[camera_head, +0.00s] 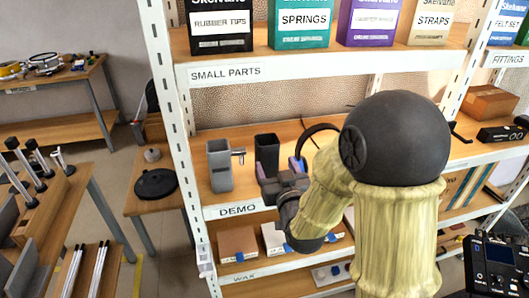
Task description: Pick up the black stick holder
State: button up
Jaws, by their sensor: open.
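The black stick holder (266,150) is an upright, open-topped black box on the middle shelf, above the DEMO label. Its lower part is hidden behind my gripper. My gripper (279,172) is open in front of the holder's lower part, with one finger at its left and one, with a blue part, at its right. I cannot tell whether the fingers touch it or how far they reach around it. A similar grey holder (219,168) with a small side clamp stands just to the left.
A dark curved ring (315,130) is behind my arm, right of the holder. The white shelf post (180,110) stands at the left. Boxes labelled SPRINGS (303,20) and others line the shelf above. A brown box (490,102) is on the right shelf.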

jog(key=shift+w+r+p, duration=0.1)
jog(key=shift+r+p, duration=0.1)
jog(key=shift+p, duration=0.6)
jog(key=p, duration=0.1)
send_near(264, 141)
jog(key=shift+x, duration=1.25)
jog(key=shift+d+r, duration=0.1)
jog(key=shift+w, duration=0.1)
jog(key=p+x, duration=0.2)
jog(key=x, duration=0.2)
jog(key=shift+w, duration=0.15)
jog(key=shift+w+a+p, duration=0.25)
jog(key=shift+a+p, duration=0.05)
jog(key=shift+a, duration=0.05)
jog(key=shift+w+d, duration=0.1)
